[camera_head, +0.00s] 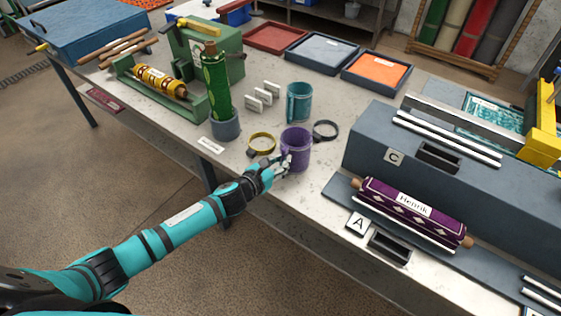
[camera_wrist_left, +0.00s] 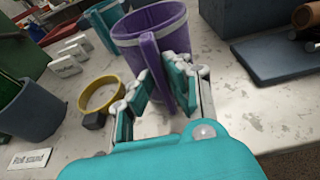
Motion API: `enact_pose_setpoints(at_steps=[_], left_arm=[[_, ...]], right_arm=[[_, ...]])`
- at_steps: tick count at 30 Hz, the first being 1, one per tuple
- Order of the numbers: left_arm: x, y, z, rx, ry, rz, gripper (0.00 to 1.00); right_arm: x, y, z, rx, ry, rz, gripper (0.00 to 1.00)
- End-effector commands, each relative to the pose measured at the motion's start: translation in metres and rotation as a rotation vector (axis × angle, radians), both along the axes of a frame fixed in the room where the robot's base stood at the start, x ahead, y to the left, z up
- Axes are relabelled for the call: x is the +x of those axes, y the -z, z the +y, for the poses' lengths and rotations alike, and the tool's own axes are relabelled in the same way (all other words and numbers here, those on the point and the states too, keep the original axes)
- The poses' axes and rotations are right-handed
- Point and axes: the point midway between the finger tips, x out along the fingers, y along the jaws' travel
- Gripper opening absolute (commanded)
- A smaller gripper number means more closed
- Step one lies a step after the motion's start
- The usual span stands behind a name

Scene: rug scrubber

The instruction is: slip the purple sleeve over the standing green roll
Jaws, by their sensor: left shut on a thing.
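The purple sleeve (camera_head: 297,146) is an upright, open-topped tube near the front edge of the table. It also shows in the left wrist view (camera_wrist_left: 152,42), with a narrow upright purple strip between my fingers. My left gripper (camera_head: 283,163) is shut on this near side of the sleeve; its fingers also show in the left wrist view (camera_wrist_left: 160,92). The fingers hide part of the sleeve's lower side. The green roll (camera_head: 215,85) stands upright in a grey roll stand (camera_head: 225,127), left of the sleeve and apart from it. My right gripper is not in view.
A yellow ring (camera_head: 262,142) lies between stand and sleeve. A teal cup-like sleeve (camera_head: 299,100) and a dark ring (camera_head: 326,130) are close behind the purple sleeve. Small white cards (camera_head: 262,95) stand behind. A grey block (camera_head: 400,150) with a purple roll (camera_head: 412,208) is right.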

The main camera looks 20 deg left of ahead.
Motion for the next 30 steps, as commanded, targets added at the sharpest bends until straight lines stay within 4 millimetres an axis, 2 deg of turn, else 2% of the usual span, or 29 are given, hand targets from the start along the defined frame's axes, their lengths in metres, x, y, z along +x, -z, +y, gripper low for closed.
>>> enact_pose_setpoints(at_steps=[7,23,30], left_arm=[[0.000,-0.007,0.000,0.001,0.000,-0.001,0.00],[0.000,-0.050,0.000,0.001,0.000,-0.001,0.00],[0.000,-0.050,0.000,0.000,0.000,0.000,0.00]], right_arm=[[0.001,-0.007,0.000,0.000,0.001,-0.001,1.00],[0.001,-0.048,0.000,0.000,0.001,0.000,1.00],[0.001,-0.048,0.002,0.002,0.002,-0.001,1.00]])
